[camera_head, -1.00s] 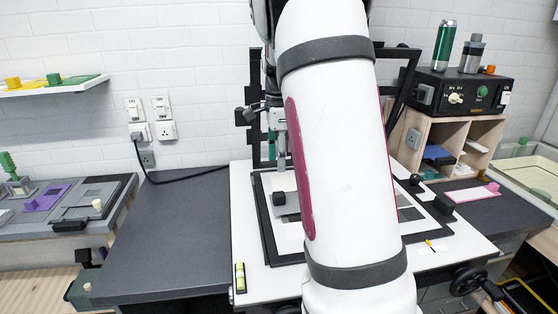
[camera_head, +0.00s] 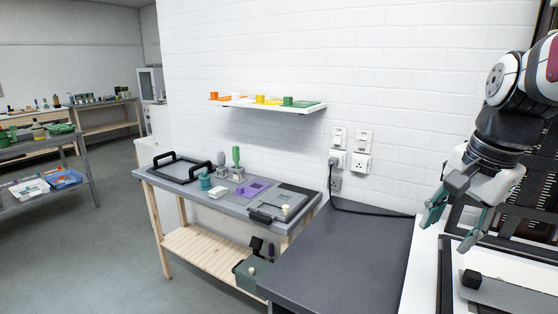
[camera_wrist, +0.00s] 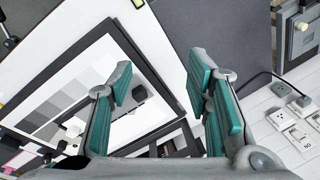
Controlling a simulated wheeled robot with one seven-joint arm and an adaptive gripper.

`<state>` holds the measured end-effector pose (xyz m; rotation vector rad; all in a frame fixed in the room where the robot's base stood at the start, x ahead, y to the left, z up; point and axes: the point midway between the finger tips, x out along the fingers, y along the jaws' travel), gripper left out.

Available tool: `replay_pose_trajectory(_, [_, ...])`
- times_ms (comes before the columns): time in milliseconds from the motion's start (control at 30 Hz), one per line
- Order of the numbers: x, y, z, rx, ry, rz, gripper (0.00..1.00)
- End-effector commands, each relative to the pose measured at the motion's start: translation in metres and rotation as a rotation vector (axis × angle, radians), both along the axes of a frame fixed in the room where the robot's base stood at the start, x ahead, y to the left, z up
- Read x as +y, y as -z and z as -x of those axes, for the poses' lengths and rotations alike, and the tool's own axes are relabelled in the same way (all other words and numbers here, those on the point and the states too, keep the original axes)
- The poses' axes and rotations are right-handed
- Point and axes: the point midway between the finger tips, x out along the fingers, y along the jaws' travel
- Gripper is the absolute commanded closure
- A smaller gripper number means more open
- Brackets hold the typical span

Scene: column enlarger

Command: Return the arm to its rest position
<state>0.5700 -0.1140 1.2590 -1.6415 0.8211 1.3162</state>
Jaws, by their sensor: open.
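My gripper (camera_head: 452,222) is at the right of the head view, raised above the white baseboard (camera_head: 424,262) and pointing down and left. Its teal-padded fingers are spread apart with nothing between them. In the wrist view my gripper (camera_wrist: 165,95) also shows open and empty, over the edge of the baseboard. A black-framed easel (camera_wrist: 130,45) with a grey step print (camera_wrist: 68,88) lies on the board in the wrist view, partly hidden by the left finger. My arm enters the head view from the upper right.
The dark worktop (camera_head: 345,255) left of the baseboard is clear. Wall sockets (camera_head: 360,150) with a plugged black cable are behind it. A side table (camera_head: 225,205) holds several small tools, under a white shelf (camera_head: 270,104). Open floor (camera_head: 110,240) lies at the left.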

Motion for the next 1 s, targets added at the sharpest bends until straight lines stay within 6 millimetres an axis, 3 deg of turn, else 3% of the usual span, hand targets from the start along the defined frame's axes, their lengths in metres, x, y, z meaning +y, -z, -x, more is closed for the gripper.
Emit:
replay_pose_trajectory(33, [0.018,-0.005,0.014,-0.031,-0.111,0.027,0.55])
replay_pose_trajectory(200, [0.064,-0.007,0.057,-0.113,-0.482,0.143,0.55])
replay_pose_trajectory(400, [0.099,0.003,0.102,-0.190,-0.853,0.302,0.55])
replay_pose_trajectory(600, [0.112,0.013,0.124,-0.219,-1.042,0.398,0.55])
replay_pose_trajectory(1000, [0.113,0.014,0.126,-0.222,-1.069,0.413,0.55])
